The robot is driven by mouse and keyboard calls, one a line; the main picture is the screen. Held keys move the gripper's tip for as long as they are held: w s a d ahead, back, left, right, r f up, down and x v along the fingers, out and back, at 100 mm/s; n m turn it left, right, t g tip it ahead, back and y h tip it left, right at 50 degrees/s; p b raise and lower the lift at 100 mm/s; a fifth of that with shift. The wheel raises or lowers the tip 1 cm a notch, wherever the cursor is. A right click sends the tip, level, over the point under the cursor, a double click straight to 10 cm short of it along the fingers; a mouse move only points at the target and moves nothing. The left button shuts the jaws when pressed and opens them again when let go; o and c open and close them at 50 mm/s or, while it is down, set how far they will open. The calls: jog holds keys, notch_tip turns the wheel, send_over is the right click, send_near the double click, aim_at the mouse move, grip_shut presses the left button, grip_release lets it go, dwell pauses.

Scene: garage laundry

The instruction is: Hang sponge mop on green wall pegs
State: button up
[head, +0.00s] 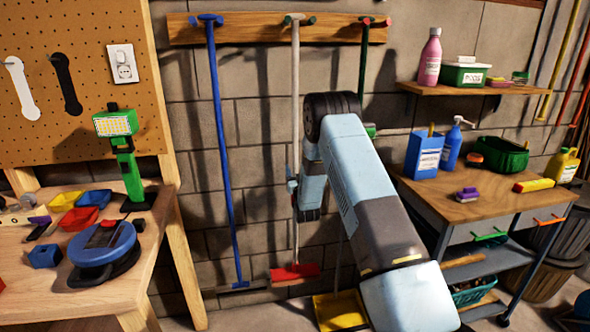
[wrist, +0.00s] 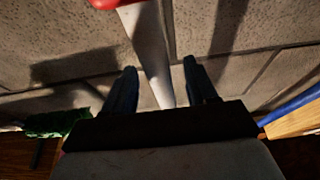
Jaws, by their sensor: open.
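The sponge mop (head: 295,110) has a pale grey-white handle and a red head (head: 294,272) low by the wall. It stands upright against the wall, its top at the green wall pegs (head: 311,21) on the wooden rail; whether it rests on them is too small to tell. My gripper (head: 291,182) is beside the handle at about mid-height, partly hidden behind my arm. In the wrist view, my gripper (wrist: 160,66) is open, with the mop handle (wrist: 150,55) showing between the dark fingers and the red head (wrist: 103,3) at the top edge.
A blue-handled tool (head: 222,150) hangs left of the mop and a green-handled one (head: 364,60) hangs right. A workbench (head: 95,290) stands at left. A cart (head: 480,208) with bottles and a shelf (head: 470,88) are at right. A yellow dustpan (head: 340,309) is low beside the mop head.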

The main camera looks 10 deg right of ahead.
jog(key=v, duration=1.2)
notch_tip(320, 180, up, 20)
jog(key=s+g, duration=0.3)
jog(key=g, duration=0.3)
jog(key=s+r+g, duration=0.2)
jog(key=s+r, duration=0.2)
jog(key=s, duration=0.3)
jog(key=s+r+g, duration=0.2)
jog(key=s+r, duration=0.3)
jog(key=s, duration=0.3)
jog(key=s+d+r+g, duration=0.1)
jog(key=s+g, duration=0.5)
jog(key=s, duration=2.5)
jog(key=shift+r, duration=0.3)
